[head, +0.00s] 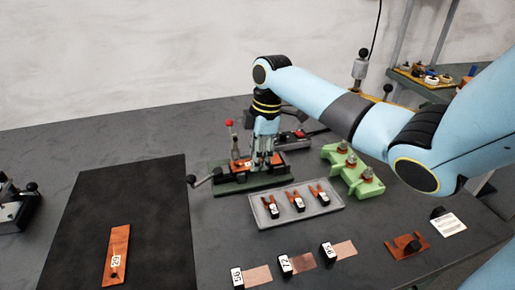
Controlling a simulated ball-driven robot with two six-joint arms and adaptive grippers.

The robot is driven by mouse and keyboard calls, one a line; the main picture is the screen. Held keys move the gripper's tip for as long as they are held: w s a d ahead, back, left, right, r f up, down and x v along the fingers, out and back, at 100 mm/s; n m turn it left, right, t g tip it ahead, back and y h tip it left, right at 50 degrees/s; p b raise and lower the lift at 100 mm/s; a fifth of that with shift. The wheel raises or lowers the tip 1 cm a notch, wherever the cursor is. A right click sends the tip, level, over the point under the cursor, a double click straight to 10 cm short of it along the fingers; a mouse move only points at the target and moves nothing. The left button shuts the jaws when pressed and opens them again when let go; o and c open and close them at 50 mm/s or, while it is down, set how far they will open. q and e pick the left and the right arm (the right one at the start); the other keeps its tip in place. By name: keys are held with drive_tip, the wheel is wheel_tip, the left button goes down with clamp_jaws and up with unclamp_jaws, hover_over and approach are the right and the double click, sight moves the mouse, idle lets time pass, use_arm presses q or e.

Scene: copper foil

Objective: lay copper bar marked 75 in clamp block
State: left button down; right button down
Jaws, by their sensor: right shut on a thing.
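My right gripper (263,158) points straight down at the dark green clamp block (232,188) in the middle of the table. It is shut on a copper bar (274,160) that lies level, low over or on the block; I cannot tell whether it touches. A small white label shows on this bar, but its number is too small to read. The gripper hides part of the bar. The block has a lever at its left end and a red-knobbed handle (229,124) behind. My left gripper is not in view.
A grey tray (325,208) with three small copper-coloured pieces stands close in front of the block. A light green rack (370,189) is to its right. Labelled copper strips (258,276) lie at the front. Another copper bar (119,240) lies on the otherwise bare black mat (150,190).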

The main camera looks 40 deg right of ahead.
drive_tip(key=shift+f, duration=0.15)
idle(0.4)
drive_tip(key=c, duration=1.1)
unclamp_jaws()
drive_tip(key=shift+r+p, duration=1.55)
drive_tip(key=shift+p, duration=0.35)
drive_tip(key=o, duration=0.5)
drive_tip(key=shift+o, duration=0.2)
